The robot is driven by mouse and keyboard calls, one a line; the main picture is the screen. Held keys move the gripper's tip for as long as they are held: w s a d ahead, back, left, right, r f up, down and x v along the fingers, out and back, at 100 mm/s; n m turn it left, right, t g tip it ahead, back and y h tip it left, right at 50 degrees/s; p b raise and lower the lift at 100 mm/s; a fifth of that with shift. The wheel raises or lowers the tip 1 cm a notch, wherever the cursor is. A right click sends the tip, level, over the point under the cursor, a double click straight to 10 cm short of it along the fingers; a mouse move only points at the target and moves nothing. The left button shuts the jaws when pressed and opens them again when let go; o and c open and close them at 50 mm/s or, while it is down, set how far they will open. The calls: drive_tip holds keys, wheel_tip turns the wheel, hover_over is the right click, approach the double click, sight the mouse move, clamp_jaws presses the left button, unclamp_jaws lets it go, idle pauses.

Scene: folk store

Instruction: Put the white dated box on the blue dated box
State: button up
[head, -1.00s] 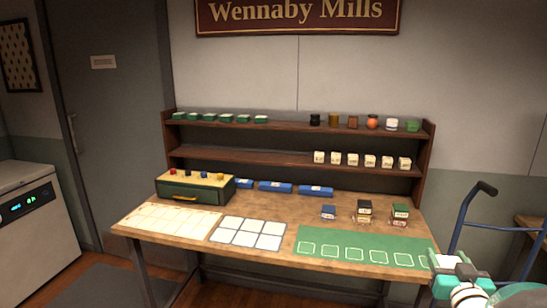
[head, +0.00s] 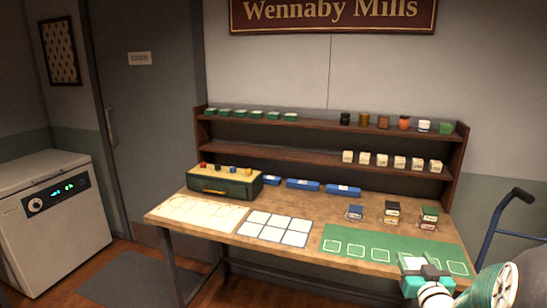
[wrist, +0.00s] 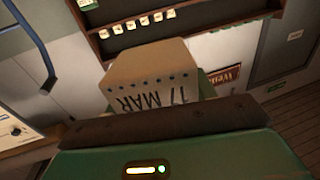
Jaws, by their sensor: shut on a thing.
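My gripper (head: 422,272) is at the lower right of the head view, over the right part of the green mat. It is shut on a pale box, the white dated box (wrist: 155,75), whose face reads "17 MAR" upside down in the wrist view. Only a small pale patch of this box shows at the gripper in the head view. The blue dated box (head: 355,211) stands on the table behind the mat, with nothing on top. It is up and left of my gripper, well apart from it. Its date is too small to read.
Right of the blue box stand a black-topped stack (head: 392,210) and a green-topped stack (head: 429,215). The green mat (head: 350,240) has outlined squares. A green drawer box (head: 225,184) and blue long boxes (head: 302,184) stand behind. A two-level shelf (head: 310,155) holds small boxes and jars.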

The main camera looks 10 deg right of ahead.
drive_tip(key=w+a+f+n+y, duration=0.1)
drive_tip(key=w+a+f+y, duration=0.1)
drive_tip(key=w+a+f, duration=0.45)
drive_tip(key=w+a+f+n+y, duration=0.1)
drive_tip(key=w+a+f, duration=0.25)
drive_tip(key=a, duration=0.55)
drive_tip(key=w+a+f+n+y, duration=0.1)
drive_tip(key=w+a+f+y, duration=0.1)
drive_tip(key=w+a+f, duration=0.35)
drive_tip(key=s+a+f, duration=0.1)
drive_tip(key=a+f, duration=0.5)
drive_tip(key=a, duration=0.5)
drive_tip(key=s+f, duration=0.5)
drive_tip(key=f, duration=0.1)
drive_tip(key=shift+a+f+n+t+y, duration=0.2)
drive_tip(key=shift+f+n+t+y, duration=0.1)
drive_tip(key=shift+t, duration=0.1)
